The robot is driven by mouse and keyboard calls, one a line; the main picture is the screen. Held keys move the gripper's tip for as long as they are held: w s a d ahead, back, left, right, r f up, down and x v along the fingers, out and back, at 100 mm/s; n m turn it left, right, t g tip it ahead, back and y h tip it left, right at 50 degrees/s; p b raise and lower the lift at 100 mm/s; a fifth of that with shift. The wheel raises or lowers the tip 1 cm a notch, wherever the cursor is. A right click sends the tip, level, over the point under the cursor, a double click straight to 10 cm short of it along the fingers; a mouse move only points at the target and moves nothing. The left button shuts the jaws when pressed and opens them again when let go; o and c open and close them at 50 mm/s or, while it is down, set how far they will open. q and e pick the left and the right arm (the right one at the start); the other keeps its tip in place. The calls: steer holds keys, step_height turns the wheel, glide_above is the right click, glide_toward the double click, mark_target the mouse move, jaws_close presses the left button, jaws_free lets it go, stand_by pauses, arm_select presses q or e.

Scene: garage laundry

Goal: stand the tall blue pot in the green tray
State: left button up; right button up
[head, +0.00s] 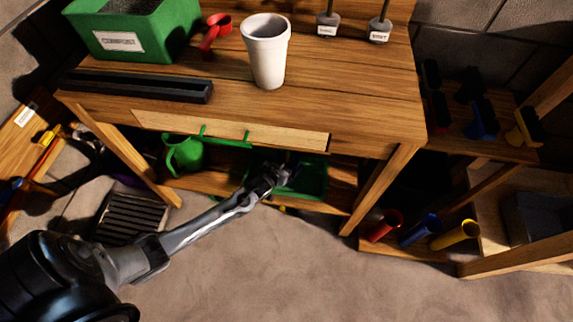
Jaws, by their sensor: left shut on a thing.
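My left gripper (280,177) reaches in under the workbench, at the lower shelf. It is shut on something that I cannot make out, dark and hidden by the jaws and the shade. A dark green tray (316,182) sits on the lower shelf, right at the gripper and partly behind it. I cannot tell whether the held thing is inside the tray or touching it. I cannot pick out a tall blue pot for certain. A blue cylinder (419,231) lies tilted on the low shelf at the right, between a red and a yellow one. My right gripper is out of view.
The workbench top (340,95) holds a green compost box (150,20), a red scoop (213,34), a white cup (266,55) and a black rail (135,86). A green watering can (184,154) stands left of the gripper. The bench's front edge overhangs the shelf. The floor is clear in front.

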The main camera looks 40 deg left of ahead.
arm_select(q)
steer(key=shift+w+r, duration=0.1)
steer(key=shift+r, duration=0.1)
steer(key=shift+a+f, duration=0.1)
steer(key=shift+f, duration=0.1)
steer(key=o, duration=1.1)
